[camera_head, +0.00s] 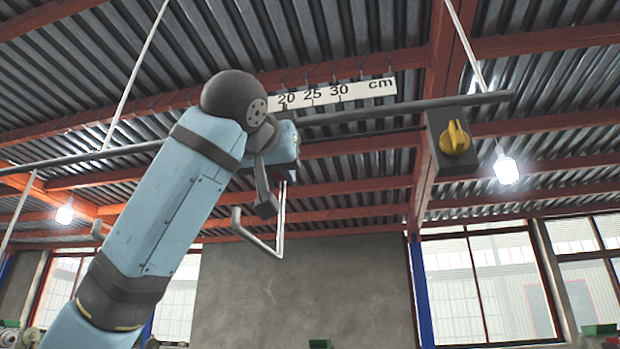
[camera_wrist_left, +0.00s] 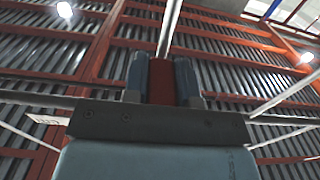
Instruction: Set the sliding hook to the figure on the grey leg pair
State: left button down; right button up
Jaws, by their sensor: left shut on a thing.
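The sliding hook (camera_head: 281,218) is a pale bent rod hanging below the overhead rail (camera_head: 410,107), with its tip turned up at the left. A white cm scale (camera_head: 360,93) above the rail shows 20, 25 and 30; its left part is hidden behind my arm. No grey leg pair shows, and my right gripper is out of view.
A dark box with a yellow knob (camera_head: 454,138) sits near the rail's right end. Thin pale rods (camera_head: 143,60) run up to the roof. The rail between the gripper and the box looks clear. A grey wall and windows stand behind.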

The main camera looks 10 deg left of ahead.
pick_arm(q)
jog(key=shift+a, duration=0.2)
jog(key=shift+d+r, duration=0.1)
jog(key=shift+d, duration=0.2)
jog(key=c, duration=1.2)
grip_release()
jog(key=shift+d, duration=0.1)
jog(key=shift+o, duration=1.4)
jog(key=shift+s, duration=0.1)
